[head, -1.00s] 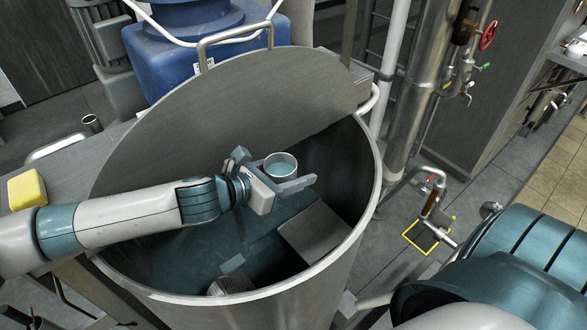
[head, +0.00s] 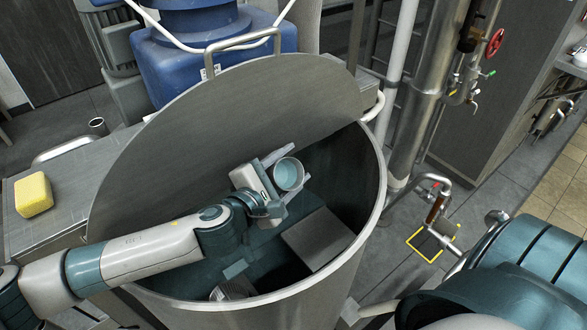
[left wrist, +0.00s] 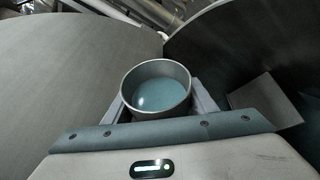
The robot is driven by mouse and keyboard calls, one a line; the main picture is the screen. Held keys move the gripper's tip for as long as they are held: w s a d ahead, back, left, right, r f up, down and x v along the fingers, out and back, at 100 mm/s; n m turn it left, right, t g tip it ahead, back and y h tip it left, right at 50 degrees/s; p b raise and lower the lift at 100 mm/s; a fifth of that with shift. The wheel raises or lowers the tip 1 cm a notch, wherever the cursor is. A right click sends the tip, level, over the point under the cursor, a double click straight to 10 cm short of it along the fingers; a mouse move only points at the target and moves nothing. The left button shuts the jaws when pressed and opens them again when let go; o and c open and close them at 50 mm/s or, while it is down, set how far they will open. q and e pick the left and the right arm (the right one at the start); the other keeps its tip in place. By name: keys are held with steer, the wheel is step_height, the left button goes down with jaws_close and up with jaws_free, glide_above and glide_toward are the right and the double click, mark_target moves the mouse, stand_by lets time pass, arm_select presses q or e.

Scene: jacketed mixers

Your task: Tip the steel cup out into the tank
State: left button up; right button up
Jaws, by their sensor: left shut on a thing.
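The steel cup (head: 288,174) is between the fingers of my left gripper (head: 286,176), which is shut on it over the open mouth of the tank (head: 375,190). In the left wrist view the cup (left wrist: 157,88) shows its round rim and pale blue-green contents or inside. In the head view the cup's mouth faces the camera. I cannot tell how far it is tilted. I see nothing pouring out. My right gripper is not in view.
A half-round steel lid (head: 210,130) with a handle stands raised behind the tank mouth. A yellow sponge-like block (head: 33,194) lies on the steel bench (head: 75,185) at left. A steel pipe with a red valve wheel (head: 494,43) stands right of the tank.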

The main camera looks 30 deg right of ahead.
arm_select(q)
steer(key=shift+f+m+b, duration=0.2)
steer(key=shift+m+b, duration=0.2)
steer(key=shift+b, duration=0.05)
steer(key=m+b, duration=0.1)
steer(key=m+t+h+b, duration=0.1)
steer(key=m+b, duration=0.2)
steer(key=shift+s+f+t+h, duration=0.25)
steer(key=shift+s+t+h, duration=0.1)
steer(key=shift+t+h, duration=0.05)
steer(key=m, duration=0.1)
steer(key=m+b, duration=0.1)
steer(key=m+h+b, duration=0.1)
steer(key=shift+s+d+r+m, duration=0.1)
steer(key=shift+s+r+m, duration=0.1)
steer(key=shift+s+m, duration=0.1)
steer(key=shift+s+r+m+h+b, duration=0.1)
steer(key=shift+r+m+h+b, duration=0.1)
steer(key=shift+m+h+b, duration=0.35)
stand_by(1.8)
